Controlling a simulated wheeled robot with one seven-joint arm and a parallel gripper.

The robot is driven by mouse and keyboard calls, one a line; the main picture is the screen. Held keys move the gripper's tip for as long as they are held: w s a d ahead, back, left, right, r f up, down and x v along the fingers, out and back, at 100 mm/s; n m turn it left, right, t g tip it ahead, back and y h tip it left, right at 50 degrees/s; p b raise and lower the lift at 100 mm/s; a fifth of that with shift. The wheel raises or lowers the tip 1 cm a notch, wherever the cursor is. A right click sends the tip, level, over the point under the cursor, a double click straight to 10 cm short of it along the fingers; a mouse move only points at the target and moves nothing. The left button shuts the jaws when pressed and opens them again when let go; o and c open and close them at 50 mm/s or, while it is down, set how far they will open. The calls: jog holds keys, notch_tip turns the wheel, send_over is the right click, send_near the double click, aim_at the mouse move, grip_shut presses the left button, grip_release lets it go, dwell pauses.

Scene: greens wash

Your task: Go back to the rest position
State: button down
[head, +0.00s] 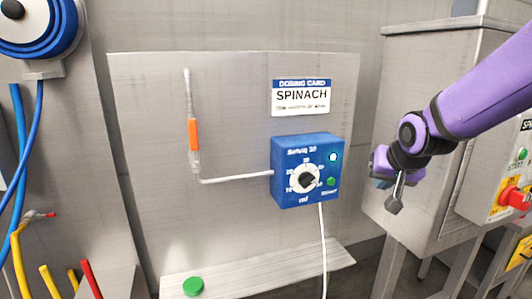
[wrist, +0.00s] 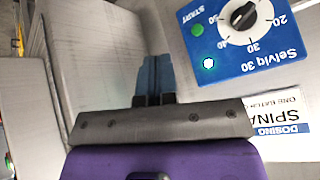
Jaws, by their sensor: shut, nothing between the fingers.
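My gripper (head: 393,206) is at the end of my purple arm, to the right of the blue dosing box and apart from it. In the wrist view its two blue-grey fingers (wrist: 155,76) are together with nothing between them. The blue dosing box (head: 308,170) is fixed to the metal panel, with a black dial, a lit white lamp and a green start button. It also shows in the wrist view (wrist: 240,35), upside down.
A dosing card reading SPINACH (head: 301,97) is above the box. A metal cabinet (head: 425,110) stands behind my arm, and a red knob (head: 514,198) is at the far right. A green disc (head: 193,286) lies on the low ledge. Blue and yellow hoses are at left.

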jog(key=s+d+r+n+g, duration=0.1)
jog(key=s+r, duration=0.2)
jog(key=s, duration=0.9)
jog(key=s+d+r+n+g, duration=0.1)
jog(key=s+r, duration=0.3)
jog(key=s, duration=0.8)
jog(key=shift+s+d+r+n, duration=0.2)
jog(key=shift+d+n, duration=0.2)
jog(key=shift+d, duration=0.4)
